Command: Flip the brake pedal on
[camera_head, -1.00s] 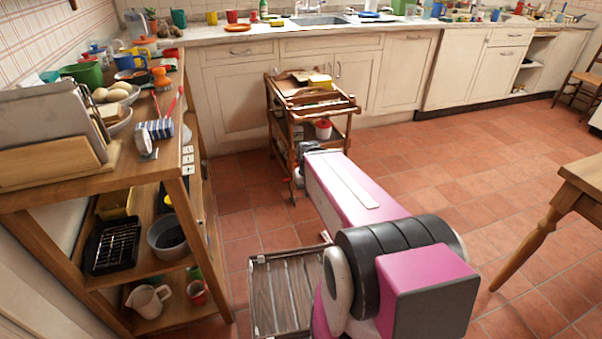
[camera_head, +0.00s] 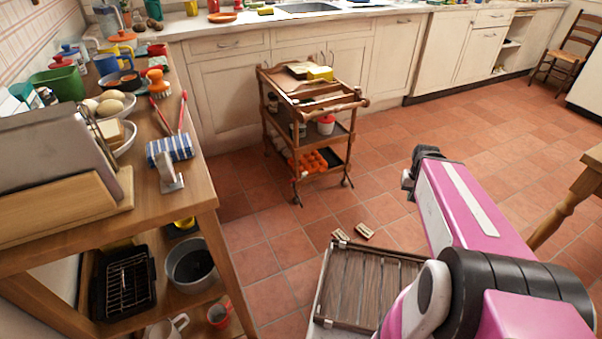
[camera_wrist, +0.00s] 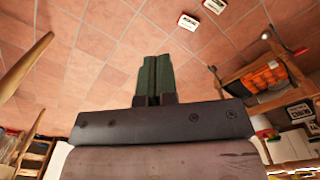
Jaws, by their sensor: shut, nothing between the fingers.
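The wooden trolley (camera_head: 310,103) stands on the tiled floor in front of the cabinets. A small red-tipped lever, which looks like the brake pedal (camera_head: 296,181), is low at its front left leg. In the wrist view the trolley (camera_wrist: 231,91) is tilted at the right, with the red-tipped pedal (camera_wrist: 300,51) near its wheel. My gripper (camera_wrist: 154,58) shows there as two dark green fingers shut together, empty over bare floor. In the head view my gripper (camera_head: 408,182) is small, right of the trolley and apart from it.
Two small boxes (camera_head: 338,236) (camera_head: 364,231) lie on the floor in front of the trolley. A wooden shelf unit (camera_head: 205,190) stands at the left. A table leg (camera_head: 560,215) is at the right.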

